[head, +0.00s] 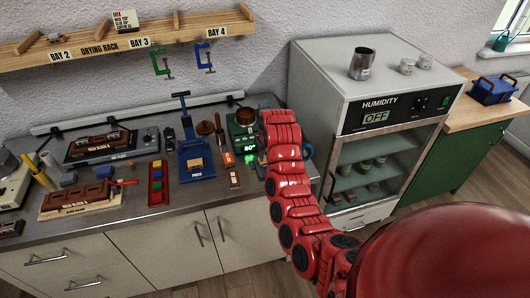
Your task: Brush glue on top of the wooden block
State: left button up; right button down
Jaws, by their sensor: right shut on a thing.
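A small tan wooden block (195,164) sits on the bed of the blue press (197,148), in the middle of the counter. A brown pot (245,116) stands on the green heater (242,140) with an "80°" display, right of the press. My right gripper (264,132) is at the end of the red arm, beside the heater's right side. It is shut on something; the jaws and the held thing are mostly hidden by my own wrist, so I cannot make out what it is. No brush shows clearly. My left gripper is out of view.
A tray of colored pieces (158,182) and small boxes (233,178) lie near the press. Wooden "block" parts (92,195) are at the left. The humidity cabinet (375,130) stands right of the counter. The drying rack (125,45) hangs above.

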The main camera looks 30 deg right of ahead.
jog(key=shift+f+b, duration=0.3)
jog(key=shift+f, duration=0.1)
jog(key=d+b, duration=0.1)
jog(key=d, duration=0.1)
jog(key=s+d, duration=0.1)
jog(key=d, duration=0.1)
jog(key=shift+s+d+b, duration=0.15)
jog(key=shift+d+b, duration=0.15)
jog(key=shift+b, duration=0.05)
jog(key=shift+a, duration=0.1)
jog(key=shift+w+a+f+b, duration=0.1)
jog(key=shift+w+a+b, duration=0.2)
jog(key=shift+a, duration=0.85)
jog(key=shift+w+a+b, duration=0.15)
jog(key=shift+w+a, duration=0.1)
jog(key=shift+a, duration=0.9)
jog(key=shift+d, duration=0.1)
